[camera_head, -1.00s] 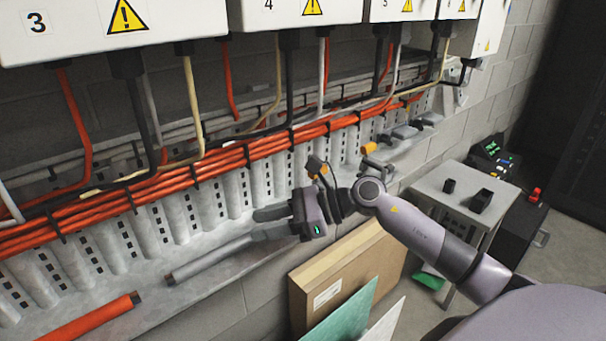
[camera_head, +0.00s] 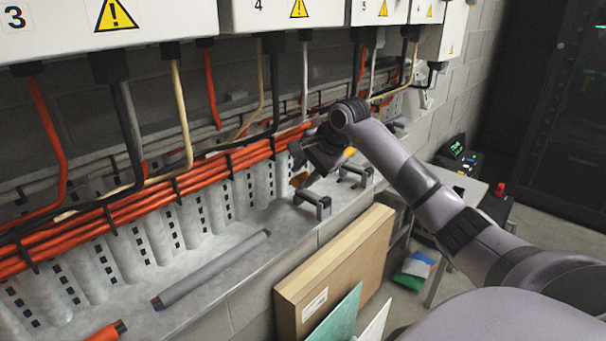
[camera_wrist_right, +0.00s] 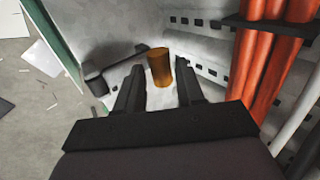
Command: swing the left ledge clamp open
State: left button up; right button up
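The left ledge clamp (camera_head: 312,200) is a dark grey bracket on the concrete ledge. Its orange handle (camera_head: 298,180) shows beside my right gripper, partly hidden. My right gripper (camera_head: 305,172) is over the left clamp, pointing down. In the right wrist view its two black fingers (camera_wrist_right: 160,88) are apart, with an orange cylinder (camera_wrist_right: 160,68) between the tips; I cannot tell whether they touch it. A dark bar (camera_wrist_right: 122,62) lies left of it. My left gripper is out of view.
Orange cables (camera_head: 150,205) run along the wall behind the ledge. A grey tube (camera_head: 210,270) lies on the ledge. A cardboard box (camera_head: 345,265) leans below the ledge front. Cabinets (camera_head: 290,14) hang above. A small table (camera_head: 455,185) stands at the right.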

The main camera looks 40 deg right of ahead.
jog(key=shift+w+f, duration=0.35)
jog(key=shift+f, duration=0.2)
jog(key=shift+a, duration=0.1)
